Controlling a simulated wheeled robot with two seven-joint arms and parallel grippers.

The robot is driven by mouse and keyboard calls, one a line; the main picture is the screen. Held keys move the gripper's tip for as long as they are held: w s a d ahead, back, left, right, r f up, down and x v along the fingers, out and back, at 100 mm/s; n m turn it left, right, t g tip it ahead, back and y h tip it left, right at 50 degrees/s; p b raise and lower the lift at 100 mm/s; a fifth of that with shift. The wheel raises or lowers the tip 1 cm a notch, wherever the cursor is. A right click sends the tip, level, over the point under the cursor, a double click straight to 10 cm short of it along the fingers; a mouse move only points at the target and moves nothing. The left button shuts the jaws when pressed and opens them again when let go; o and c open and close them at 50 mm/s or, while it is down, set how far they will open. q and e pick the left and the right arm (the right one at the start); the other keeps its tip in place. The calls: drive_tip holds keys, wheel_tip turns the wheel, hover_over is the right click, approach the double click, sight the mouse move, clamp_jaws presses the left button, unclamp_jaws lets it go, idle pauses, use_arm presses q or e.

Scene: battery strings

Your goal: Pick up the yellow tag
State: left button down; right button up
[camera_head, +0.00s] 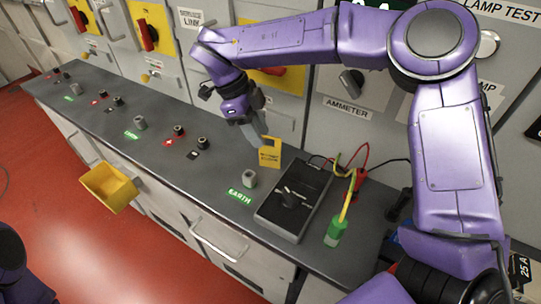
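The yellow tag (270,153), with dark print on it, appears roughly upright at the back of the grey bench top, left of the black box. My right gripper (257,136) reaches down from above, with its grey fingers at the upper left of the tag. The fingers overlap or touch the tag's edge in this view. I cannot tell whether they are closed on it, or whether the tag rests on the bench. My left gripper is out of view; only part of my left arm shows at the lower left corner.
A black box (292,201) and a green-handled lead (336,229) lie right of the tag. An EARTH terminal (249,179) stands in front. A yellow bin (109,187) hangs at the bench's front. Cabinet panels with knobs stand behind. Red floor lies left.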

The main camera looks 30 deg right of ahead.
sight(270, 149)
drive_tip(key=x, duration=0.6)
drive_tip(key=shift+d+f+p, duration=0.15)
drive_tip(key=shift+d+p, duration=0.15)
drive_tip(key=shift+d, duration=0.1)
clamp_jaws()
drive_tip(key=shift+r, duration=0.55)
drive_tip(key=s+a+r+b, duration=0.2)
drive_tip(key=s+a+r, duration=0.7)
drive_tip(key=r, duration=0.3)
drive_tip(key=shift+a, duration=0.85)
